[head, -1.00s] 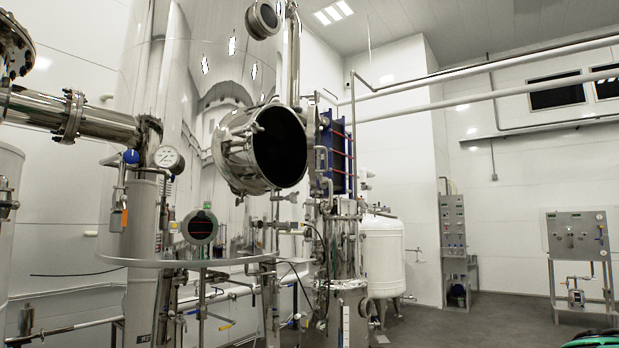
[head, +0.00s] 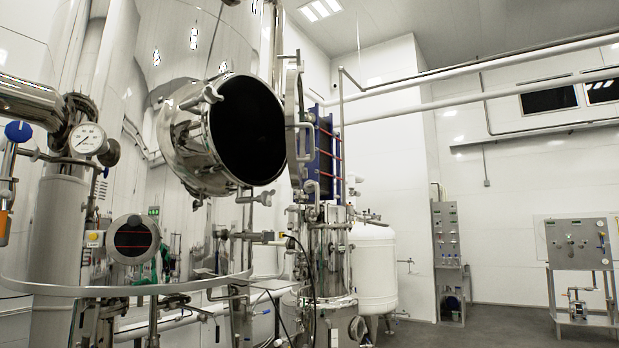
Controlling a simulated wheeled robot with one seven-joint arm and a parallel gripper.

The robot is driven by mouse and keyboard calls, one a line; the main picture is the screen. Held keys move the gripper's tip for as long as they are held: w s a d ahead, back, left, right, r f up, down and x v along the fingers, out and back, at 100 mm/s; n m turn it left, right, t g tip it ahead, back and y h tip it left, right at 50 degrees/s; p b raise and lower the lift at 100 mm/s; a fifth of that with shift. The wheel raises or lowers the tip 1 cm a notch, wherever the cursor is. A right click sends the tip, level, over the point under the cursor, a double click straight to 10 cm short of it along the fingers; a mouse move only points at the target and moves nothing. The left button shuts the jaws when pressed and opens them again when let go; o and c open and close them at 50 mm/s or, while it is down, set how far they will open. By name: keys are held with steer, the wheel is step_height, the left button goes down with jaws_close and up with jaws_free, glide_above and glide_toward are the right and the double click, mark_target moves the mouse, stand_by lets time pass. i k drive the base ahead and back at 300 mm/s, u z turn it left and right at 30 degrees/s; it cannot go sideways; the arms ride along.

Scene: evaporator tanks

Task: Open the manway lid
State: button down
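The manway (head: 190,135) is a shiny steel neck on the side of the large tank, left of centre in the head view. Its round mouth (head: 248,130) shows black and uncovered. Clamp knobs sit on its rim. The manway lid (head: 294,115) appears as a narrow steel disc seen nearly edge-on just right of the mouth, with a bar handle on it. It stands swung away from the opening. Its hinge cannot be made out clearly. My gripper is not in view.
A curved steel rail (head: 130,290) runs low in front of the tank. A pressure gauge (head: 87,139) and a round dark-faced display (head: 133,239) stand at left. A blue plate unit (head: 322,158) and a white vessel (head: 373,265) are beyond the lid.

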mark_target(295, 125)
steer(key=u, duration=0.25)
steer(key=i, duration=1)
steer(key=u, duration=0.5)
